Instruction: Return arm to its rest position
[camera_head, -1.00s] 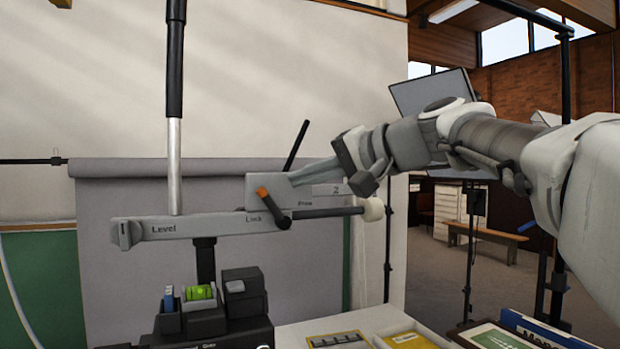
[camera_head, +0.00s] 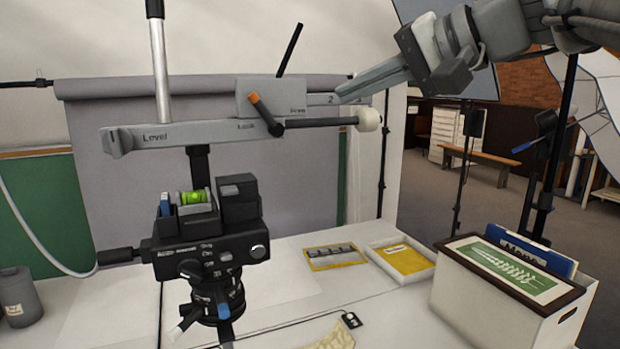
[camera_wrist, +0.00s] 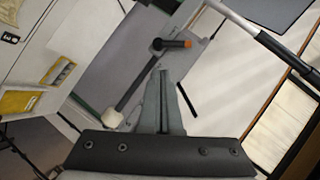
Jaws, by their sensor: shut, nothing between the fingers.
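My arm reaches in from the upper right in the head view. My gripper (camera_head: 345,92) is shut and empty, its fingers pointing left toward the right end of a grey levelling bar (camera_head: 190,134) marked "Level" and "Lock". In the head view its tips overlap the plate marked "2"; I cannot tell whether they touch it. In the wrist view the closed fingers (camera_wrist: 162,78) point up the picture toward the orange-tipped lever (camera_wrist: 172,44). The lever also shows in the head view (camera_head: 266,115).
A black camera-stand head (camera_head: 205,240) with a green bubble level stands below the bar. The white table (camera_head: 290,285) holds a yellow-framed strip (camera_head: 335,257), a white tray (camera_head: 428,268) and an archival box (camera_head: 490,312) at right. A pale pole (camera_head: 160,70) rises at left.

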